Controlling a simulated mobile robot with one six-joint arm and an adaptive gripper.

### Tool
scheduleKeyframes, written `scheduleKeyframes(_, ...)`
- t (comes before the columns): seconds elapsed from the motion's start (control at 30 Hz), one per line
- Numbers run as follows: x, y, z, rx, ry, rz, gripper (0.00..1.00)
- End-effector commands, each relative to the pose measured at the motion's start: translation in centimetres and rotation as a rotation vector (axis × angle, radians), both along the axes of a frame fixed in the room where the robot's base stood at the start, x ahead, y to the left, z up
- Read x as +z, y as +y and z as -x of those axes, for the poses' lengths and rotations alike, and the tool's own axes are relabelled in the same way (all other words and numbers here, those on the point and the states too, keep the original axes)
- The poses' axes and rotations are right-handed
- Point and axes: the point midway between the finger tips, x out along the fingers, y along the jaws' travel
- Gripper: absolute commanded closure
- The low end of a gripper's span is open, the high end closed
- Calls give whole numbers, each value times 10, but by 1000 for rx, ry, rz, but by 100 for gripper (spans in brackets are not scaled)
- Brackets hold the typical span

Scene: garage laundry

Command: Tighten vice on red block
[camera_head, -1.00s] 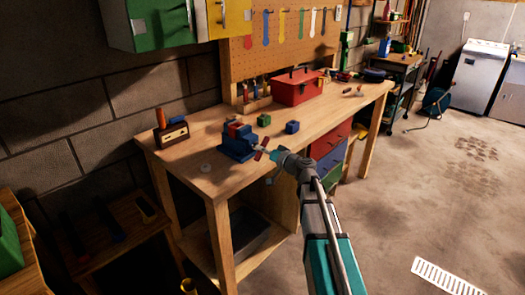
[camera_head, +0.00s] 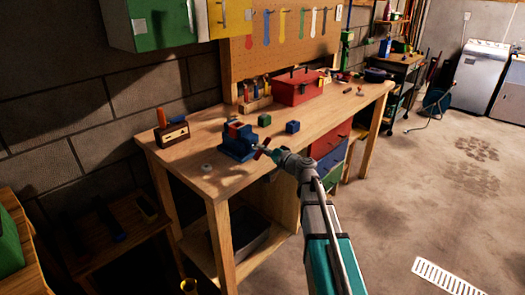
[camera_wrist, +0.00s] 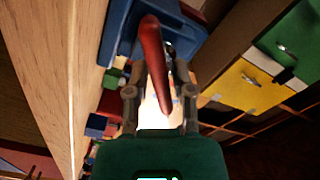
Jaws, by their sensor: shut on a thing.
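The blue vice (camera_head: 237,147) stands on the workbench near its front edge. The red block (camera_head: 236,126) sits at the top of the vice, at its jaws; I cannot tell how tightly it is held. The red vice handle (camera_head: 262,148) sticks out at the vice's right side, tilted. My gripper (camera_head: 270,155) is at the handle, fingers shut on it. In the wrist view the handle (camera_wrist: 151,55) runs between my two fingers (camera_wrist: 160,88), with the blue vice body (camera_wrist: 120,30) behind it. The red block is hard to make out there.
The wooden workbench (camera_head: 200,184) carries a green block (camera_head: 264,120), a blue block (camera_head: 292,127), a red toolbox (camera_head: 298,88) and a small wooden holder (camera_head: 172,133) at the left. Drawers (camera_head: 328,155) sit under the bench. The floor (camera_head: 420,190) to the right is open.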

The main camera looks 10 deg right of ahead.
Motion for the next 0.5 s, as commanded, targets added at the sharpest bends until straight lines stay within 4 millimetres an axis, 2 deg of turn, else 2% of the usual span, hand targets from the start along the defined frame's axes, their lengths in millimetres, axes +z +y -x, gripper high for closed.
scheduleKeyframes(0.03,-1,-2,1,-3,0,3,100)
scheduleKeyframes(0.07,-1,-2,1,-3,0,3,67)
scheduleKeyframes(0.17,-1,-1,1,-3,0,3,49)
scheduleKeyframes(0.2,0,-1,1,-3,-1,2,46)
scheduleKeyframes(0.5,0,-1,0,-1,0,1,46)
